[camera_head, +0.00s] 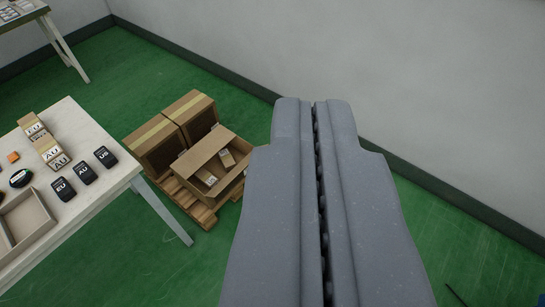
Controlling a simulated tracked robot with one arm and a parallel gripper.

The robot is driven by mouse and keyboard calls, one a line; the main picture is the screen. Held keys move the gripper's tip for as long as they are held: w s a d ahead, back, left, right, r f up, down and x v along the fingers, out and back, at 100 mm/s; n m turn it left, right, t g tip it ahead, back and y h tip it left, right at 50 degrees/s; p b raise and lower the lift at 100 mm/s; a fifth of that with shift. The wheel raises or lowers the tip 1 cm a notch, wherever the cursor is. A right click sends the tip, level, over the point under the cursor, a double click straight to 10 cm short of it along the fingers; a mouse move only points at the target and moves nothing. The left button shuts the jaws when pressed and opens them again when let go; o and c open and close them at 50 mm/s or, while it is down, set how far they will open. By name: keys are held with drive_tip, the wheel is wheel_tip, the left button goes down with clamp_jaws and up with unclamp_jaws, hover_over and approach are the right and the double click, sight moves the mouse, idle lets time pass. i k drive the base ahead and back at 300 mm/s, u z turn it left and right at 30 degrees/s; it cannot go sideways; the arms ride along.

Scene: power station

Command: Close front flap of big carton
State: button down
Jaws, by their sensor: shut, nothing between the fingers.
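The big carton (205,152) is an open brown box on a wooden pallet on the green floor, left of centre. Small light boxes (226,159) lie inside it. Its upper edge is visible, but I cannot tell clearly how each flap stands. My gripper (313,101) fills the middle right of the view, grey, with its two fingers together and nothing between them. It is nearer to the camera than the carton and appears to its right, apart from it. It covers part of the view right of the carton.
Two closed brown cartons (189,107) stand behind the open one on the pallet (186,203). A white table (107,199) at left holds small boxes, black labelled items (85,174) and a divided tray (33,222). A grey wall (400,70) runs behind.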

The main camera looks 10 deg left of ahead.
sight(236, 171)
drive_tip(key=z, duration=0.2)
drive_tip(key=i, duration=1.5)
drive_tip(key=u, duration=0.3)
